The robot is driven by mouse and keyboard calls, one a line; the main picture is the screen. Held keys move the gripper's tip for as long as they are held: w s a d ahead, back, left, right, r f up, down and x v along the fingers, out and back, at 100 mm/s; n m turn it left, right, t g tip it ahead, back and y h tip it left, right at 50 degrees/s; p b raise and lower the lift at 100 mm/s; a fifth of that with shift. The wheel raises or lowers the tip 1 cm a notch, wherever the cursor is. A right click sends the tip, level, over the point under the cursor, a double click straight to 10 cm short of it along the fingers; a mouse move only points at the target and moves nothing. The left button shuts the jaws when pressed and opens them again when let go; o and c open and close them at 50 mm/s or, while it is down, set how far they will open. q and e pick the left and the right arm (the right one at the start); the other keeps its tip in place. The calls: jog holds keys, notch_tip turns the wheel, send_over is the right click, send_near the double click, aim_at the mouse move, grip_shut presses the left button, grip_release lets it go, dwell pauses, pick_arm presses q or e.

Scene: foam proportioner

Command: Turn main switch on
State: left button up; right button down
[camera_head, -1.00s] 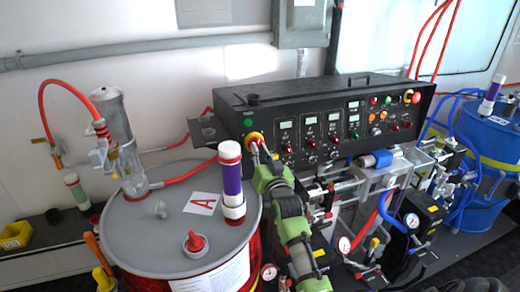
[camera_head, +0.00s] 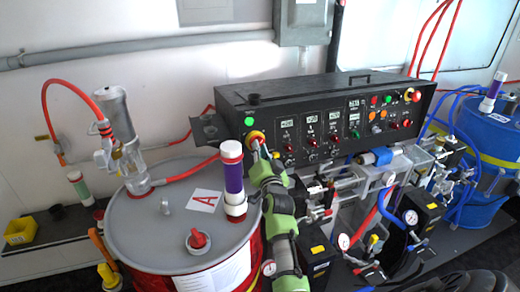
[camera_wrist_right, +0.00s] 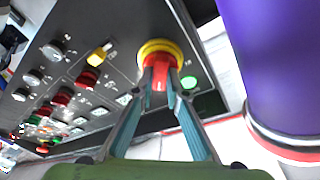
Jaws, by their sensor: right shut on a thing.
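The main switch (camera_head: 256,137) is a red rotary handle on a yellow ring at the left end of the black control panel's sloped front (camera_head: 330,130). It also shows in the right wrist view (camera_wrist_right: 158,50). My right gripper (camera_head: 262,148) is shut on the red handle, with one finger on each side of it in the right wrist view (camera_wrist_right: 160,88). The green lamp (camera_head: 249,122) just above the switch is brightly lit, and the panel's small displays (camera_head: 311,118) look lit. My left gripper is not in view.
The grey-topped drum marked A (camera_head: 165,225) stands left of my right arm. A purple and white cylinder (camera_head: 232,178) rises from it, close beside the gripper. Other knobs and buttons fill the panel to the right. Valves and gauges crowd the space below.

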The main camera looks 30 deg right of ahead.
jog(key=c, duration=2)
grip_release()
notch_tip(320, 180, up, 10)
jog(key=shift+f, duration=0.1)
